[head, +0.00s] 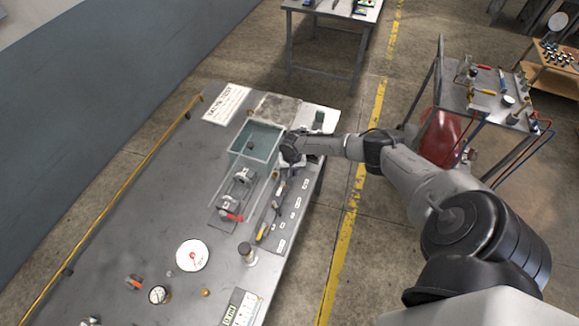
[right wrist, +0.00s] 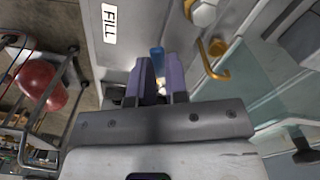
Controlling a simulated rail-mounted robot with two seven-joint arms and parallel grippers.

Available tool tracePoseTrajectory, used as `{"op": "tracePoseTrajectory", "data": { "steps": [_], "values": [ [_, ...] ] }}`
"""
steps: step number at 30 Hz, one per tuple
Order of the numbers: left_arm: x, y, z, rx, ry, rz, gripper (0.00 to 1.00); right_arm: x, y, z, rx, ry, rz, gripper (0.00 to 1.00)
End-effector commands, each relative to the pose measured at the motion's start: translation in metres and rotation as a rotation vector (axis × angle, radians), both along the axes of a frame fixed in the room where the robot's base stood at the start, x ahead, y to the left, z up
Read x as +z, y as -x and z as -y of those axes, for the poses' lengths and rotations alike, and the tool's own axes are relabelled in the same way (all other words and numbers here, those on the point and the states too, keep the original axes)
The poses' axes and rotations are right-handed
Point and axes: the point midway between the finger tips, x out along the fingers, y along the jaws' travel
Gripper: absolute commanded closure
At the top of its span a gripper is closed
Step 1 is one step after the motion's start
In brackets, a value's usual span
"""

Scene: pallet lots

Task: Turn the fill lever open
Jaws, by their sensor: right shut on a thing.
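My right gripper (head: 287,152) reaches in from the right to the bench's right side, at the edge of the water tank (head: 254,154). In the right wrist view its two fingers (right wrist: 158,76) are shut on the blue handle of the fill lever (right wrist: 157,55). The handle's tip shows between and just past the fingertips. The rest of the lever is hidden by the gripper. A white label reading FILL (right wrist: 110,22) is on the grey panel beside it. In the head view my gripper hides the lever. My left gripper is not in view.
A brass hooked pipe (right wrist: 215,62) is right of the fingers. A valve with a red handle (head: 232,216) sits before the tank. A tool mat (head: 284,242), a round dial (head: 192,255) and a sign (head: 227,104) are on the bench. A tool cart (head: 455,96) stands right.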

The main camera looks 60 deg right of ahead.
Motion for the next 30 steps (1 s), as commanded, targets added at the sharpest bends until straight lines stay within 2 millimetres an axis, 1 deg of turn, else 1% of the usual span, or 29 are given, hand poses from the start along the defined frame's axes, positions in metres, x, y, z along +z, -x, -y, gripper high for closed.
{"op": "tracePoseTrajectory", "data": {
  "steps": [4,13,24,30],
  "values": [
    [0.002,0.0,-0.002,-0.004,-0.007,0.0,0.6,0.0,0.005,0.003,0.138,-0.002,-0.003,1.0],
    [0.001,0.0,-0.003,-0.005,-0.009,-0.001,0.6,0.0,0.011,0.012,0.424,-0.001,0.0,1.0],
    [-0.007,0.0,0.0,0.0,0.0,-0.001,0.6,-0.001,0.015,0.024,0.767,-0.001,0.001,1.0],
    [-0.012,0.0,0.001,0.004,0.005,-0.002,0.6,-0.001,0.016,0.03,0.923,0.0,0.0,1.0]
  ]
}}
